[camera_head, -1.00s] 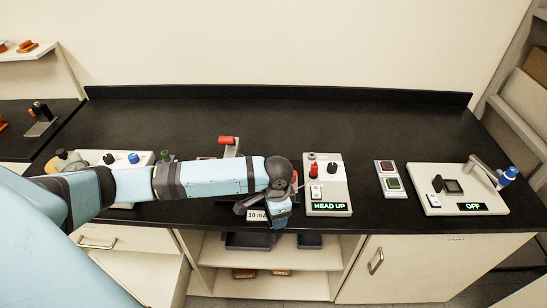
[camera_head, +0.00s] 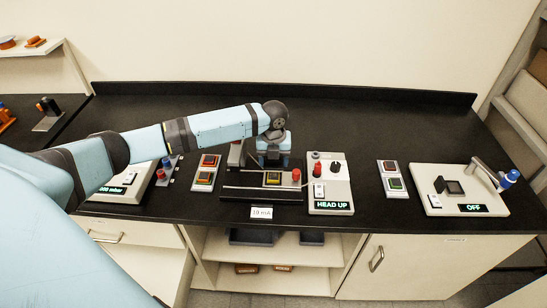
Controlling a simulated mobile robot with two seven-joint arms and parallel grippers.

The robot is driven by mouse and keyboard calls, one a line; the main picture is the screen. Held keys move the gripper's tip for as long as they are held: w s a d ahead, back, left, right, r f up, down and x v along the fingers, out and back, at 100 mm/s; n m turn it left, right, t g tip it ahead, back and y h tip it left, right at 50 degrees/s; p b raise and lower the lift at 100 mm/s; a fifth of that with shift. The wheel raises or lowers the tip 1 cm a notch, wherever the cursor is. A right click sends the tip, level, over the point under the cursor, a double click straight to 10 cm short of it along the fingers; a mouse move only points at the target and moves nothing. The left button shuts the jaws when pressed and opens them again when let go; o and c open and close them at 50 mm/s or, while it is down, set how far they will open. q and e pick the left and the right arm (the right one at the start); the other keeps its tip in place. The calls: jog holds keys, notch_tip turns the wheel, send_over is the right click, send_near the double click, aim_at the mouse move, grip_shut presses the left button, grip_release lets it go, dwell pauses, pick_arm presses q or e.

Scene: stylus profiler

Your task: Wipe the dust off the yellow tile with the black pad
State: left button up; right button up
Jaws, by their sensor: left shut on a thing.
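The yellow tile (camera_head: 273,178) lies on the dark stage (camera_head: 240,193) left of the HEAD UP panel, its top partly visible. My left gripper (camera_head: 273,163) points down just above and behind the tile, shut on a small dark thing, apparently the black pad. The pad is mostly hidden by the gripper, and I cannot tell whether it touches the tile. Dust on the tile is too small to make out. My right gripper is not in view.
The HEAD UP panel (camera_head: 340,205) and a red knob (camera_head: 296,175) stand close right of the stage. Small tile holders stand left (camera_head: 203,186) and right (camera_head: 389,167). A unit reading OFF (camera_head: 428,172) is far right. The back of the black bench (camera_head: 370,120) is clear.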

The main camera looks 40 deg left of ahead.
aim_at(273, 176)
pick_arm(q)
jog(key=shift+w+f+b, duration=0.1)
jog(key=shift+f+b, duration=0.2)
jog(key=shift+b, duration=0.05)
notch_tip(273, 176, down, 3)
jog(key=b, duration=0.3)
jog(key=shift+r, duration=0.1)
jog(key=shift+f+b, duration=0.25)
jog(key=shift+b, duration=0.1)
jog(key=shift+r, duration=0.1)
jog(key=shift+f, duration=0.4)
jog(key=shift+f, duration=0.25)
jog(key=shift+w+a, duration=0.1)
jog(key=shift+w+a, duration=0.25)
jog(key=shift+w, duration=0.1)
